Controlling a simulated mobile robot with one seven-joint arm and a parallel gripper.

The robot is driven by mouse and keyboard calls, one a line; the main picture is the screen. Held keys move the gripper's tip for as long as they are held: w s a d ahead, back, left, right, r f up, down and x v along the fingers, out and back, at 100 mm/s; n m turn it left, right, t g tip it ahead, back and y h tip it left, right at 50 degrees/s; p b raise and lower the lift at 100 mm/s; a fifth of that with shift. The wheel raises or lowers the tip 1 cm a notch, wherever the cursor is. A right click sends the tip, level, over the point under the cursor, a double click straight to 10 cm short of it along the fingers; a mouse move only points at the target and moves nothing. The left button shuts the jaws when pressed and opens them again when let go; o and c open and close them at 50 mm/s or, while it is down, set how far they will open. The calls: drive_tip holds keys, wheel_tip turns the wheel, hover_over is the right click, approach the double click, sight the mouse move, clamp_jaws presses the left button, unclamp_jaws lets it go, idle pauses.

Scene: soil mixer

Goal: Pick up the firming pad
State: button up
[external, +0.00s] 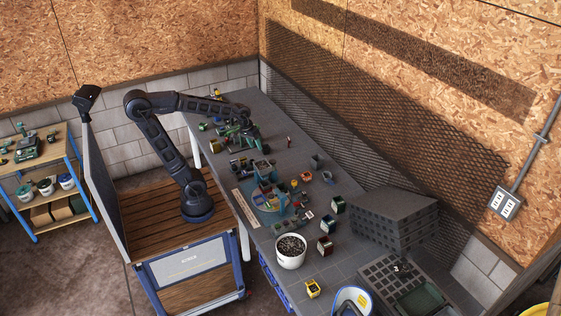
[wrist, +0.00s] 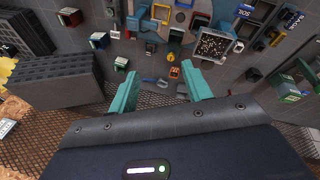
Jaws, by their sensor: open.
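My gripper (wrist: 160,92) has two teal fingers spread wide apart, with nothing between them. In the external view my gripper (external: 238,127) is over the back part of the grey workbench (external: 335,262), close to several small items. I cannot tell for certain which small item is the firming pad. In the wrist view a small orange-red piece (wrist: 174,72) lies on the bench beyond the fingertips, and small blue pieces (wrist: 160,82) lie near it. Nothing touches the fingers that I can see.
A white bucket of dark pellets (external: 290,250) stands at the bench's front edge. Stacked grey trays (external: 395,218) stand at the right, beside a cell tray (external: 385,275). Small boxes (external: 325,248) stand between. Black mesh (external: 370,110) lines the wall behind.

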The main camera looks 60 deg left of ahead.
drive_tip(key=w+d+f+n+g, duration=0.1)
drive_tip(key=w+d+f+n, duration=0.2)
drive_tip(key=w, duration=0.5)
drive_tip(key=n+g+h, duration=0.2)
drive_tip(key=n+h, duration=0.1)
drive_tip(key=n, duration=0.8)
hover_over(304, 193)
drive_tip(key=w+a, duration=0.1)
drive_tip(key=a, duration=0.3)
wheel_tip(304, 193, down, 28)
drive_tip(key=x, duration=0.5)
drive_tip(key=shift+d+f, duration=0.2)
drive_tip(key=shift+s+x, duration=0.2)
drive_tip(key=shift+x, duration=1.1)
drive_tip(key=shift+s+x, duration=0.25)
drive_tip(key=shift+x, duration=1.1)
drive_tip(key=shift+a, duration=0.1)
drive_tip(key=c, duration=0.8)
drive_tip(key=shift+o, duration=0.2)
drive_tip(key=shift+r, duration=0.1)
